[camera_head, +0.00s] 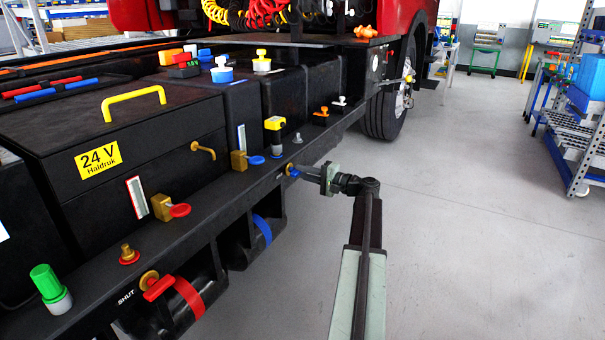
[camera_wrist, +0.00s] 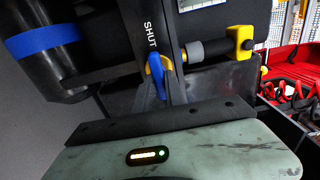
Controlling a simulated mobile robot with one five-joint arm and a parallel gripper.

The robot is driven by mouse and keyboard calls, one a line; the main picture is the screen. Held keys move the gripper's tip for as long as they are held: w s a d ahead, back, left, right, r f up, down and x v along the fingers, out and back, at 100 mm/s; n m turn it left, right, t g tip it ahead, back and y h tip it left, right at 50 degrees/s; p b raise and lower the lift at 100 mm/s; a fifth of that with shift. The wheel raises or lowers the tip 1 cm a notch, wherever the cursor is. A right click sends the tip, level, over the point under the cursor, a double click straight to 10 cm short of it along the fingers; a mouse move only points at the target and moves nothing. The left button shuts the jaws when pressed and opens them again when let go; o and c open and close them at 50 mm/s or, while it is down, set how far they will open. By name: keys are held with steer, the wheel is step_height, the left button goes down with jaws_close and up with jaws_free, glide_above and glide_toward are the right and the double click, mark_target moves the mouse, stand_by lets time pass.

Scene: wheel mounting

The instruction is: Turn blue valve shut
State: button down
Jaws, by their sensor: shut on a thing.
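The blue valve (camera_head: 292,171) sits on the side rail of the truck chassis, near the middle of the head view. In the wrist view its blue lever (camera_wrist: 157,82) stands out from a brass-yellow body, just below the white word SHUT (camera_wrist: 151,35). My gripper (camera_head: 301,172) reaches it from the right and is shut on the blue lever. The dark jaws also show in the wrist view (camera_wrist: 160,97), and they hide the lever's lower end.
A red-handled valve (camera_head: 160,288) and a green-capped fitting (camera_head: 50,284) are on the same rail, nearer. Another blue-handled brass valve (camera_head: 254,160) is close by on the left. A tank with a blue band (camera_wrist: 45,38) hangs below the rail. Open floor (camera_head: 460,240) lies right.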

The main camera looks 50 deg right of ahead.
steer(key=shift+s, duration=0.1)
steer(key=c, duration=1.4)
jaws_free()
steer(key=v, duration=0.7)
steer(key=shift+s, duration=0.4)
steer(key=shift+d, duration=0.1)
